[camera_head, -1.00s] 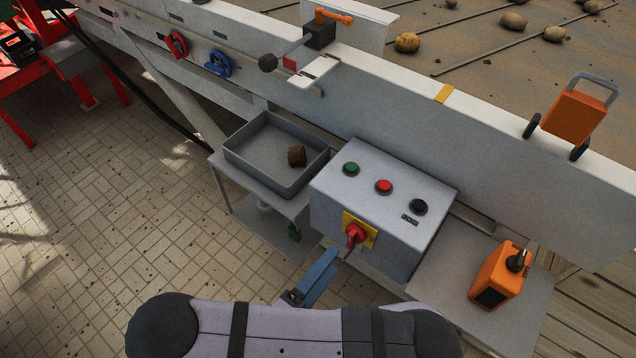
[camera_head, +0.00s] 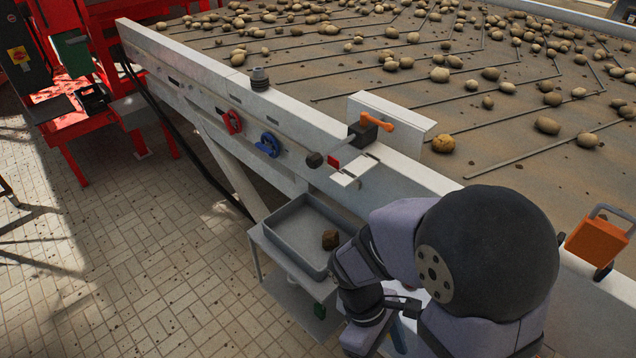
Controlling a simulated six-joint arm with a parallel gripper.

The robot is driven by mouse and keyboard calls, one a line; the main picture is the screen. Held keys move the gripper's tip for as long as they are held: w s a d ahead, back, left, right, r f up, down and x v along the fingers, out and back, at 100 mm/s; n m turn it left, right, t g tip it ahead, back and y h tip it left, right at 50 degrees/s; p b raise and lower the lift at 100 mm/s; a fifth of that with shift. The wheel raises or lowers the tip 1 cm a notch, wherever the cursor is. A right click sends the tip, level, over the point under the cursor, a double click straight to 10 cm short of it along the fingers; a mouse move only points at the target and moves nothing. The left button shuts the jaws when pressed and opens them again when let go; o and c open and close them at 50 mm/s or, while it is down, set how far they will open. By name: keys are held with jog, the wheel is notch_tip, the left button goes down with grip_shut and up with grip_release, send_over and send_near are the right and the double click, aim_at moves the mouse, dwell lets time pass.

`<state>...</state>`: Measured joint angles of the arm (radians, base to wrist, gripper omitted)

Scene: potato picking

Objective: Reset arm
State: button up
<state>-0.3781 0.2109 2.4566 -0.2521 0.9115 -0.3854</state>
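My arm fills the lower right, with a large dark joint and grey links bent in front of the conveyor's side. A small dark part at the lower end of the links may be my gripper (camera_head: 402,304). It is too small and partly covered to tell whether it is open or shut, or holds anything. A brown lump (camera_head: 330,239) lies in the grey tray (camera_head: 285,243), just left of my arm. My arm hides most of the button box that stood right of the tray.
An orange-handled lever (camera_head: 376,121), a red ring (camera_head: 232,122) and a blue ring (camera_head: 268,144) sit along the side. An orange device (camera_head: 597,240) stands at right. The tiled floor at left is clear.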

jog(key=w+d+r+m+t+y+p, duration=0.25)
jog(key=w+r+m+y, duration=0.35)
jog(key=m, duration=0.5)
jog(key=f+b, duration=0.1)
jog(key=b, duration=0.1)
jog(key=f+h+b, duration=0.1)
jog(key=f+b, duration=0.1)
jog(key=s+a+f+t+h+b, duration=0.1)
jog(key=shift+s+f+b, duration=0.1)
jog(key=shift+f+b, duration=0.3)
